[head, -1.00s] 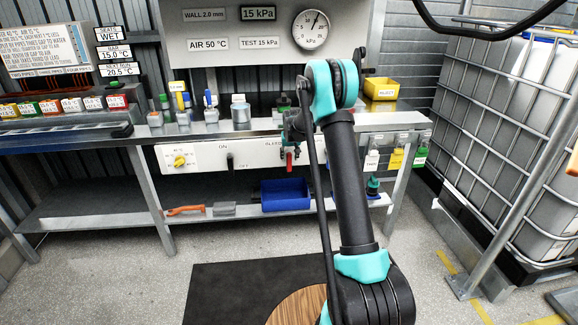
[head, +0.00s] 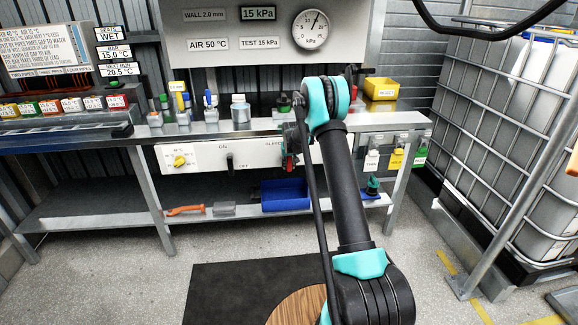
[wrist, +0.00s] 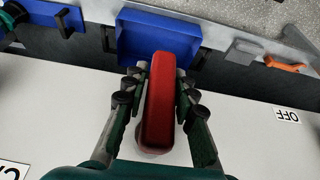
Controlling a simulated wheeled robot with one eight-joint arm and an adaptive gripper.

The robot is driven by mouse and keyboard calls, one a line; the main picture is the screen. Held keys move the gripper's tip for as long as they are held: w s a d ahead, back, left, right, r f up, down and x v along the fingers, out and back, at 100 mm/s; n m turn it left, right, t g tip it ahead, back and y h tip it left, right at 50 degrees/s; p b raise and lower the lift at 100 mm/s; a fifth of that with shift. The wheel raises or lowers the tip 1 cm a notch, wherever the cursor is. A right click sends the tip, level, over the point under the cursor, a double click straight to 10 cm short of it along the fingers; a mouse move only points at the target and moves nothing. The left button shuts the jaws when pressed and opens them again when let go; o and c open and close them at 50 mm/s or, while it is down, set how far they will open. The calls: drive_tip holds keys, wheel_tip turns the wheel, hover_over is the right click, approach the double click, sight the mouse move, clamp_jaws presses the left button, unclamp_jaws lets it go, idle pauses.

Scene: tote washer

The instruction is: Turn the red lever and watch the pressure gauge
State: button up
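The red lever (wrist: 160,105) stands out from the white panel (head: 205,157) on the bench front, near the partly hidden label BLEED. In the wrist view my gripper (wrist: 162,80) has one finger on each side of the lever, close against it. In the head view my gripper (head: 292,148) is at the lever and hides part of it. The round pressure gauge (head: 311,30) is on the grey board above the bench. Its needle points up and slightly right; the exact reading is too small to tell.
A black ON/OFF switch (head: 230,162) and a yellow knob (head: 180,161) are left on the panel. A blue bin (head: 285,196) is on the shelf below. Bottles stand on the bench, with a yellow bin (head: 381,88) at right. A caged tank (head: 520,130) stands right.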

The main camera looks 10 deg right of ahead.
clamp_jaws()
drive_tip(key=a+r+m+y, duration=0.1)
drive_tip(key=y, duration=0.3)
drive_tip(key=a+r+m+t+y, duration=0.1)
drive_tip(key=a+y, duration=0.1)
drive_tip(key=y, duration=0.3)
drive_tip(key=a+r+m+y, duration=0.1)
drive_tip(key=y, duration=0.4)
drive_tip(key=shift+a+r+t, duration=0.25)
drive_tip(key=shift+a+t, duration=0.05)
drive_tip(key=shift+a, duration=0.05)
drive_tip(key=shift+a+r+m+t+y, duration=0.1)
drive_tip(key=shift+r+m+t+y, duration=0.55)
drive_tip(key=shift+y, duration=0.65)
drive_tip(key=shift+r, duration=0.15)
drive_tip(key=o, duration=0.5)
unclamp_jaws()
drive_tip(key=shift+g, duration=0.25)
